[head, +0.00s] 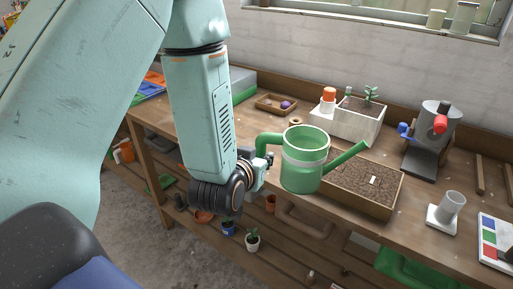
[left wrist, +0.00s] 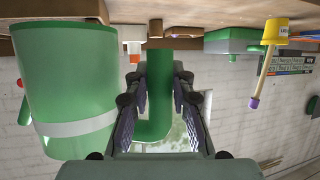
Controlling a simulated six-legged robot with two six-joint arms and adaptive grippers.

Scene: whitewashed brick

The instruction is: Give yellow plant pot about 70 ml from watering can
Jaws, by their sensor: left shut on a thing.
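The green watering can (head: 303,177) has a pale band and a spout pointing right. It is upright, in front of the soil tray in the head view. My left gripper (head: 262,166) is shut on its handle at the can's left. In the left wrist view the handle (left wrist: 158,105) runs between the fingers of my left gripper (left wrist: 160,85), with the can body (left wrist: 70,75) at left. My right gripper is out of view.
The soil tray (head: 388,207) lies on the wooden bench behind the can. A white planter (head: 358,124), a grey machine with a red knob (head: 432,130) and a grey cylinder on a white base (head: 450,208) stand nearby. Small potted plants (head: 253,241) sit on the shelf below.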

